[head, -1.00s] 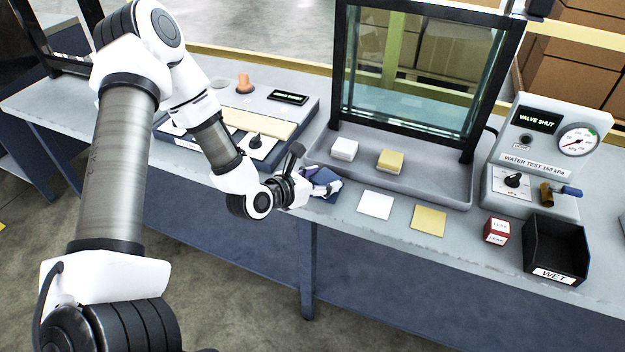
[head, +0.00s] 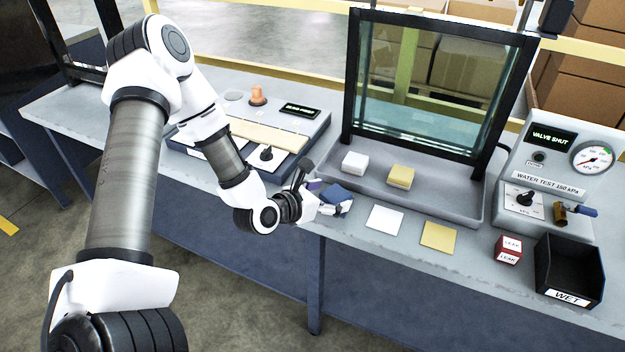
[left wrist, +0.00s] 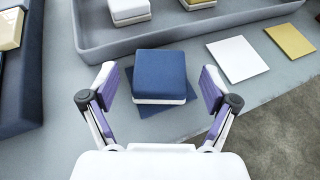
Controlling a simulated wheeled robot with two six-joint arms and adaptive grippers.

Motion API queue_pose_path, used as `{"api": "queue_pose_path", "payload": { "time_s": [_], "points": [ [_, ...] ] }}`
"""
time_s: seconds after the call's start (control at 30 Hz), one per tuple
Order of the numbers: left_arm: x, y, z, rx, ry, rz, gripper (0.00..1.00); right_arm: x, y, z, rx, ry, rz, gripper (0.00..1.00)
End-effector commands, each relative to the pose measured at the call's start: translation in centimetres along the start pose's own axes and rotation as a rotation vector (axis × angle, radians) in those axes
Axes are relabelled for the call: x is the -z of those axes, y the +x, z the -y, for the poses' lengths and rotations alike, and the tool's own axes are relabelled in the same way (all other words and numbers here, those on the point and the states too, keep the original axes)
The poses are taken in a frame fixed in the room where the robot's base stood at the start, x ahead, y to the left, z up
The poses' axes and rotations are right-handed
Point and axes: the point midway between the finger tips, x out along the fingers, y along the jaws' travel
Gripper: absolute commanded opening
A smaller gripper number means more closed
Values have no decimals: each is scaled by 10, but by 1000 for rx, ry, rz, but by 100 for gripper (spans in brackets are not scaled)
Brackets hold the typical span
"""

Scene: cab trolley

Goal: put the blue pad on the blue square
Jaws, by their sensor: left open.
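The blue pad (left wrist: 160,72) has a blue top over a white layer. It sits over the blue square (left wrist: 188,112), turned relative to it, so corners of the square show around it; it appears to rest on it. The pad also shows in the head view (head: 338,192), partly hidden by my gripper. My left gripper (left wrist: 160,82) is open, with one purple-lined finger on each side of the pad and a visible gap on both sides. It also shows in the head view (head: 325,198) at the bench's front edge. My right gripper is not in view.
A white square (head: 384,219) and a yellow square (head: 439,236) lie to the right. White (head: 354,162) and yellow (head: 400,177) pads stand in the grey tray (head: 450,208) behind. A red block (head: 508,250) and a black WET bin (head: 567,270) stand further right.

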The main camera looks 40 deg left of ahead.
Motion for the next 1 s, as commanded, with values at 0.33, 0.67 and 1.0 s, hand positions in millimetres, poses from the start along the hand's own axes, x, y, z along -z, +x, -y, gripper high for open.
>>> {"api": "queue_pose_path", "payload": {
  "time_s": [0.33, 0.67, 1.0],
  "points": [
    [-5, -68, -1, -3, -13, 2, 87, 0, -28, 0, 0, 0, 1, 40],
    [-4, -108, 0, 1, -6, 1, 87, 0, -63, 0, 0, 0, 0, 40],
    [66, -106, 41, 259, 768, -289, 87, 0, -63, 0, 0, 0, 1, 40]
  ]
}}
